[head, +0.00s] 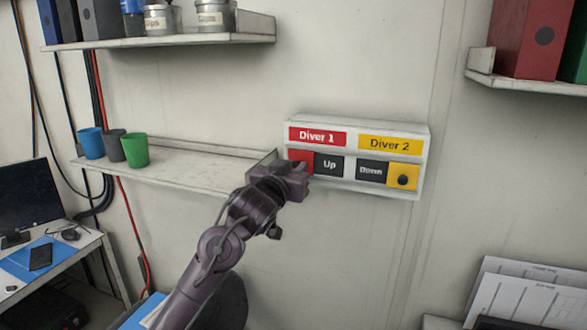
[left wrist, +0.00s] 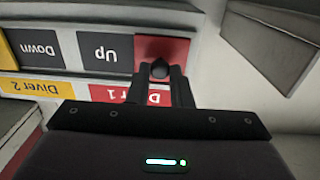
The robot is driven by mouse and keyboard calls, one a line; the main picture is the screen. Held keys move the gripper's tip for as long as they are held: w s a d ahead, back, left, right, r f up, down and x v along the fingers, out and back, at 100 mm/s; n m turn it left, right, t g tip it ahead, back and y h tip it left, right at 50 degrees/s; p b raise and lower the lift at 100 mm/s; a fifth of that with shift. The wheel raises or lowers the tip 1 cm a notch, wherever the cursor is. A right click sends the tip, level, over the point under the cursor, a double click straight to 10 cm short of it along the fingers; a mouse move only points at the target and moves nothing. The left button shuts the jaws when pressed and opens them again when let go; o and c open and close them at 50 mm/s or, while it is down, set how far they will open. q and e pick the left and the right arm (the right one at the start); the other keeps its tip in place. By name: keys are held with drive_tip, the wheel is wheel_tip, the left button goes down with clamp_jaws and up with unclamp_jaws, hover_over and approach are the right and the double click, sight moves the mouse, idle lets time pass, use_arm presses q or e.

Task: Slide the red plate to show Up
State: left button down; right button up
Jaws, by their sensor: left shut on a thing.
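The diver panel (head: 355,128) is a white box on the wall with a red Diver 1 label (head: 317,136) and a yellow Diver 2 label (head: 390,143). Under Diver 1 the red plate (head: 301,156) is at the left end of its slot, with the black Up field (head: 329,165) showing to its right. Under Diver 2 the yellow plate (head: 404,177) is at the right, with Down (head: 371,171) showing. My left gripper (left wrist: 166,82) is shut on the dark knob (left wrist: 159,69) of the red plate, which also shows in the left wrist view (left wrist: 178,48). My right gripper is not in view.
A shelf (head: 180,172) with blue, grey and green cups (head: 135,150) ends just left of the panel. Upper shelves hold tins and binders. A desk with a monitor (head: 28,195) stands at the lower left. Wall below the panel is bare.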

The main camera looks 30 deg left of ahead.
use_arm(q)
drive_tip(key=c, duration=1.5)
unclamp_jaws()
drive_tip(key=shift+a+r, duration=0.1)
drive_tip(key=shift+o, duration=0.9)
drive_tip(key=shift+a, duration=0.25)
drive_tip(key=shift+d, duration=0.3)
drive_tip(key=shift+s, duration=0.2)
drive_tip(key=b+v, duration=0.2)
drive_tip(key=v, duration=0.5)
drive_tip(key=shift+s, duration=0.25)
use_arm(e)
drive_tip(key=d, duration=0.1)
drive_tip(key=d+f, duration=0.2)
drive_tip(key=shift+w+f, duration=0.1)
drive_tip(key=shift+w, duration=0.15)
